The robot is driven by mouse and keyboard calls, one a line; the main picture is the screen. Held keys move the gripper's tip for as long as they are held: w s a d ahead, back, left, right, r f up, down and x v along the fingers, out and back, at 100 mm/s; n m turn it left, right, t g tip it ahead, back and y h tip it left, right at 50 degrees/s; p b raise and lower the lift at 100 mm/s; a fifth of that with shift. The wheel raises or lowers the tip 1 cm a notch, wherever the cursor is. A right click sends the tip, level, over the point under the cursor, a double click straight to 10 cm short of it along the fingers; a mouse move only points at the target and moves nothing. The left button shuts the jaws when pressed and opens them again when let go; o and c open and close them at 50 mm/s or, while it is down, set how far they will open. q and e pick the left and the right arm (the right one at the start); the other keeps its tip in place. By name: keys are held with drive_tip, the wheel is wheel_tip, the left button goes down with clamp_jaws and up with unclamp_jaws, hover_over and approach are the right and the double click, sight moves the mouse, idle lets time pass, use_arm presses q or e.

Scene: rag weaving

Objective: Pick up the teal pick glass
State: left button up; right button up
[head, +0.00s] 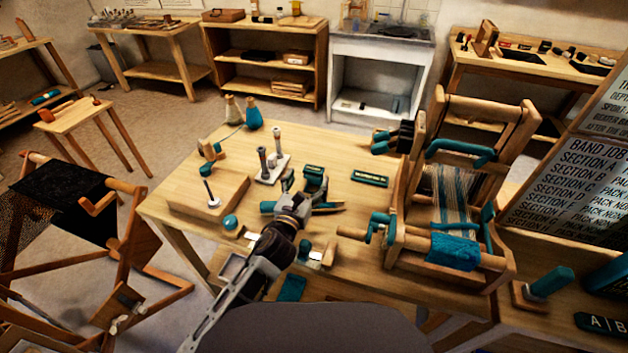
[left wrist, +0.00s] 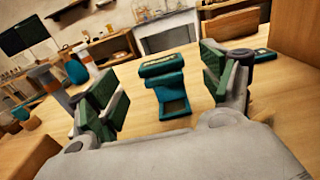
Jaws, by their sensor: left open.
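The teal pick glass (head: 315,176) stands unfolded on the wooden table, near its middle. In the left wrist view the pick glass (left wrist: 163,68) shows whole, with a lettered top plate and a square opening in its base. My left gripper (head: 306,194) is open just in front of it. In the left wrist view the green pads of my left gripper (left wrist: 158,88) are spread wide to either side of the pick glass, which appears ahead of the fingertips. Nothing is held. My right gripper is not in view.
The table (head: 338,150) carries a stand with metal posts (head: 270,168) left of the pick glass and a dark teal label block (head: 370,178) to its right. A wooden block (head: 212,195) lies further left. A loom (head: 455,190) fills the right end.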

sight(312, 173)
use_arm(q)
drive_tip(key=shift+w, duration=0.1)
drive_tip(key=shift+x, duration=2.85)
drive_tip(key=c, duration=1.1)
